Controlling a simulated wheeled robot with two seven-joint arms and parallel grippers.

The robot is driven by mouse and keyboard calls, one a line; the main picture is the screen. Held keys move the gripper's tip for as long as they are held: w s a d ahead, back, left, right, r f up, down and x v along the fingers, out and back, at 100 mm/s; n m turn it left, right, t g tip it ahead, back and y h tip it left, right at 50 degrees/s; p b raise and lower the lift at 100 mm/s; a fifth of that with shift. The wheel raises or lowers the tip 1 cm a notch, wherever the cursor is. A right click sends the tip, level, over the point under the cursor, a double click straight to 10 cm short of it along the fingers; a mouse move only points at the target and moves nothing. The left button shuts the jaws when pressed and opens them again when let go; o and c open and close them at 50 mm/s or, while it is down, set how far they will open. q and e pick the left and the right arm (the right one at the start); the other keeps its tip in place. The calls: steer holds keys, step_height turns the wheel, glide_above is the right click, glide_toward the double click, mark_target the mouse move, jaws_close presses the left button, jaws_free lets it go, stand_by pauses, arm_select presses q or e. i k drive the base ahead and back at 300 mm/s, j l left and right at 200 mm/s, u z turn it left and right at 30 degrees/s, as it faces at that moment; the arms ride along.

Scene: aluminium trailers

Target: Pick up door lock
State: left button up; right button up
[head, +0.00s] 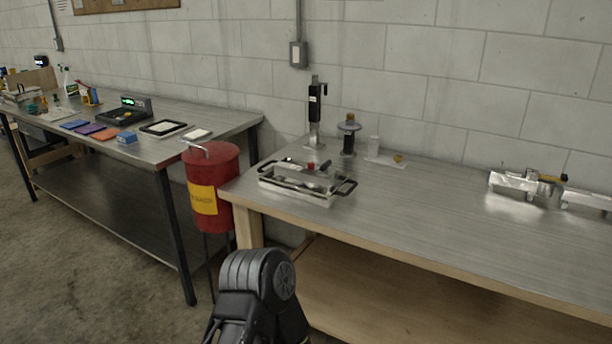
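No object stands out clearly as the door lock. The right workbench (430,213) holds a metal tray (297,196) with black handles and small dark and red items in it, too small to make out. Bright metal fittings (517,184) lie at the right end of that bench, with a yellowish and dark piece (549,178) among them; I cannot tell whether one is a lock. A dark link of one of my arms shows at the bottom centre, in front of the bench. Neither gripper is in view.
Behind the tray stand a black-and-silver upright tool (315,110), a dark spindle-like item (349,134) and a small clear container (373,146). A red bin (212,170) stands between the benches. The left bench (225,125) is cluttered. The right bench's middle is clear.

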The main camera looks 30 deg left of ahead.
mark_target(281, 170)
steer(key=i+j+z, duration=0.15)
steer(key=j+z, duration=0.15)
steer(key=j, duration=1.1)
steer(key=j+z, duration=0.35)
steer(key=j, duration=1.05)
